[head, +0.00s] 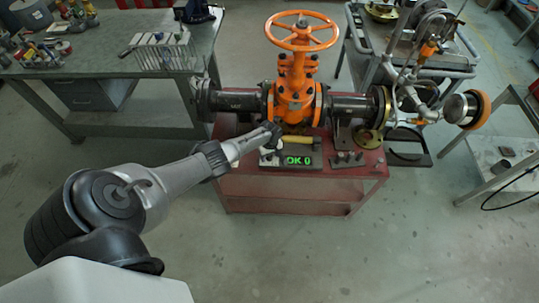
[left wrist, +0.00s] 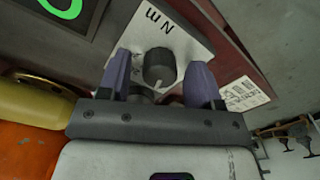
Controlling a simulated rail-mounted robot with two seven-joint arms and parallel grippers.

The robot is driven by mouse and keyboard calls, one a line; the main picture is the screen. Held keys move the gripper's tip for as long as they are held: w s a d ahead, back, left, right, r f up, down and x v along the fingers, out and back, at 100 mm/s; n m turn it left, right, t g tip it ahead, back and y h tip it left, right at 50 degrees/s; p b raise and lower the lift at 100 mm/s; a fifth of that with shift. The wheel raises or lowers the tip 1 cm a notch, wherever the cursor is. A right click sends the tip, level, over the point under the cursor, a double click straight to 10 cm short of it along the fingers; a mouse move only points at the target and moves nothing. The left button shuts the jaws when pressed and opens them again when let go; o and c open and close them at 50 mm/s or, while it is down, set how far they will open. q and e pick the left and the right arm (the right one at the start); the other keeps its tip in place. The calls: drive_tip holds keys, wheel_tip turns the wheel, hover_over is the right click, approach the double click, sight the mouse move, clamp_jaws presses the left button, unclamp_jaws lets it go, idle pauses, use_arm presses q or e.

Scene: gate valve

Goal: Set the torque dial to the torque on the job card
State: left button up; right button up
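The torque dial is a dark round knob (left wrist: 158,66) with a light pointer mark, on a white plate (left wrist: 170,24) lettered "N m". In the left wrist view my left gripper (left wrist: 160,82) is open. Its two purple fingers stand on either side of the knob, with a visible gap at each side. My right gripper is not in view.
The orange gate valve (head: 296,90) and its dark pipe stand behind the dial on the red cart (head: 290,190). A yellow-handled tool (head: 298,140) lies just behind the display. Dark studs (head: 347,158) stand to the right. The floor in front is clear.

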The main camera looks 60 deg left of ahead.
use_arm(q)
drive_tip(key=shift+r, duration=0.1)
drive_tip(key=shift+r+p, duration=0.3)
drive_tip(key=shift+r, duration=0.05)
wheel_tip(320, 180, up, 13)
drive_tip(key=p, duration=0.5)
drive_tip(key=shift+w+p, duration=0.15)
drive_tip(key=shift+p, duration=0.15)
